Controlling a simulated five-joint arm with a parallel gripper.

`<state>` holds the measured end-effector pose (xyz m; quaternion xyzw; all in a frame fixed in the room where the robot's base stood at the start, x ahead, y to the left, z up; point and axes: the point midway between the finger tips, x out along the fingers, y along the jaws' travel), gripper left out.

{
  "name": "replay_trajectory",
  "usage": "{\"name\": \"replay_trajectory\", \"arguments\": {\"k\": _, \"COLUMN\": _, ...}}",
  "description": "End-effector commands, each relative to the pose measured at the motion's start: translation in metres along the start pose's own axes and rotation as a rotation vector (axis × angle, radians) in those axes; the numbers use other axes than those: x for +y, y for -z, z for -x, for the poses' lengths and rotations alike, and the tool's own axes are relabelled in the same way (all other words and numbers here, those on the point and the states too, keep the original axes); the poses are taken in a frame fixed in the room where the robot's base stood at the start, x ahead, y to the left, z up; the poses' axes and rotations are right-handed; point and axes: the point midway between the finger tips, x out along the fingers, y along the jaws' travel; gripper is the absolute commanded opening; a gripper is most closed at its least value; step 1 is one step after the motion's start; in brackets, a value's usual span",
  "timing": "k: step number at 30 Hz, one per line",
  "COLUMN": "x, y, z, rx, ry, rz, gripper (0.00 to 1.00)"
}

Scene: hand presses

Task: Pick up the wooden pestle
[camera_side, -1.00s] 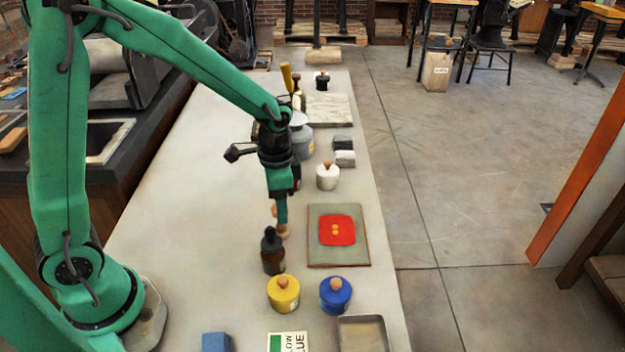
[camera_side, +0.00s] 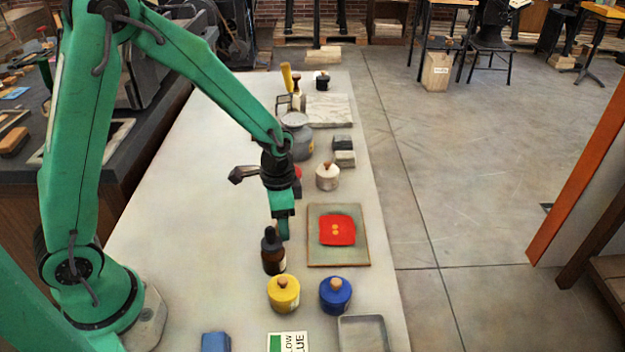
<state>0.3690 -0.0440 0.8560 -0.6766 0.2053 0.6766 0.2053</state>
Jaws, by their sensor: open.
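My gripper (camera_side: 283,233) points down over the table, just behind the brown dropper bottle (camera_side: 273,255) and left of the green-edged board. Its fingers are seen nearly edge-on and look open. I cannot make out the wooden pestle for sure in this view. The spot where a light wooden piece showed earlier is now covered by my gripper and the bottle. Nothing is visibly held.
A board (camera_side: 313,255) with a red pad (camera_side: 337,230) lies to the right. A yellow jar (camera_side: 283,294), a blue jar (camera_side: 335,295) and a metal tray (camera_side: 362,335) stand in front. A white jar (camera_side: 328,177) stands behind.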

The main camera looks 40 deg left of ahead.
Motion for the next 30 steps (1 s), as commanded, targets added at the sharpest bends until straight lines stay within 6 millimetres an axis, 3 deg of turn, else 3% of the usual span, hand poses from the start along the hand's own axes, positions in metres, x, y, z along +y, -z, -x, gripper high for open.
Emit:
{"name": "replay_trajectory", "arguments": {"k": 5, "x": 0.000, "y": 0.000, "z": 0.000, "rx": 0.000, "ry": 0.000, "rz": 0.000, "gripper": 0.59}}
{"name": "replay_trajectory", "arguments": {"k": 13, "x": 0.000, "y": 0.000, "z": 0.000, "rx": 0.000, "ry": 0.000, "rz": 0.000, "gripper": 0.11}}
{"name": "replay_trajectory", "arguments": {"k": 23, "x": 0.000, "y": 0.000, "z": 0.002, "rx": 0.001, "ry": 0.001, "rz": 0.000, "gripper": 0.11}}
{"name": "replay_trajectory", "arguments": {"k": 30, "x": -0.001, "y": 0.001, "z": 0.018, "rx": 0.003, "ry": 0.002, "rz": 0.000, "gripper": 0.11}}
